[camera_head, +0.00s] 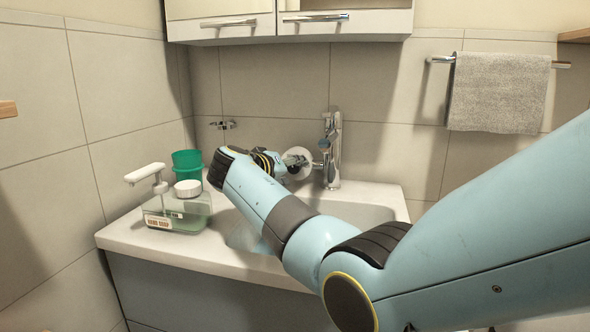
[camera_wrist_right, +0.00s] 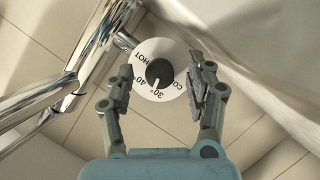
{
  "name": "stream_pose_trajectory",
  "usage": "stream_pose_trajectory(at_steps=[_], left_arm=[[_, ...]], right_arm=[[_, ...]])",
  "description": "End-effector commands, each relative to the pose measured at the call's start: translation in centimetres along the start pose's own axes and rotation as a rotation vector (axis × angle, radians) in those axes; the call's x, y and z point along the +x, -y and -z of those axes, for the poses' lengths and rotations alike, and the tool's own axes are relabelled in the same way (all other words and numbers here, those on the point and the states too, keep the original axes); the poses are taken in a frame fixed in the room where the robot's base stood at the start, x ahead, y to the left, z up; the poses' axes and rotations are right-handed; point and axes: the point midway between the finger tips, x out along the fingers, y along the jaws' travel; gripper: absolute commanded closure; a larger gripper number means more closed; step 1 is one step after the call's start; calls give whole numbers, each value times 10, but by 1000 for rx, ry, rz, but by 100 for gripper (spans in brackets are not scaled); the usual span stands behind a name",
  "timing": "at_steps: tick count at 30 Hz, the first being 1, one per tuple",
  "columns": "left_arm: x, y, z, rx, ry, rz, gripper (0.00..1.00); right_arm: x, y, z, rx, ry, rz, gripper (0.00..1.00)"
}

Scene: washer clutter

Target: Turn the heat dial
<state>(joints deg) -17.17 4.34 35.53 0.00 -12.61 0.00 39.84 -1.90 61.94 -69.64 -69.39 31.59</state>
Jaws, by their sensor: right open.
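The heat dial (camera_wrist_right: 157,70) is a round white knob with a dark centre and the markings HOT, 40, 30 and CO. It sits on the side of the chrome faucet (camera_head: 332,150), above the sink. In the head view the dial (camera_head: 297,162) is partly hidden by my right gripper (camera_head: 288,161). In the right wrist view my right gripper (camera_wrist_right: 160,92) is open, with one finger on each side of the dial. I cannot tell whether the fingers touch it. My left gripper is not in view.
A soap dispenser (camera_head: 160,212) and a green cup (camera_head: 187,162) stand on the left of the white sink (camera_head: 190,252). A wall cabinet (camera_head: 345,24) hangs above. A grey towel (camera_head: 498,92) hangs on a rail at right. A small wall ring (camera_head: 222,125) is left of the faucet.

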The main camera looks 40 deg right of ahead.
Motion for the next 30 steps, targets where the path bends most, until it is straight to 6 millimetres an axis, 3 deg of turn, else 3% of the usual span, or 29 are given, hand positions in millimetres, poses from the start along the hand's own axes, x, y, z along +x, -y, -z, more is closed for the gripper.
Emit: stream_pose_trajectory(at_steps=[3, 16, 30], left_arm=[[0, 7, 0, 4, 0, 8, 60], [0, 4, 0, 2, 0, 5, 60], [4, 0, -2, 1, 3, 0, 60]], right_arm=[[0, 0, 0, 0, 0, 0, 45], [0, 0, 0, 0, 0, 0, 100], [0, 0, -1, 124, 1, 51, 100]])
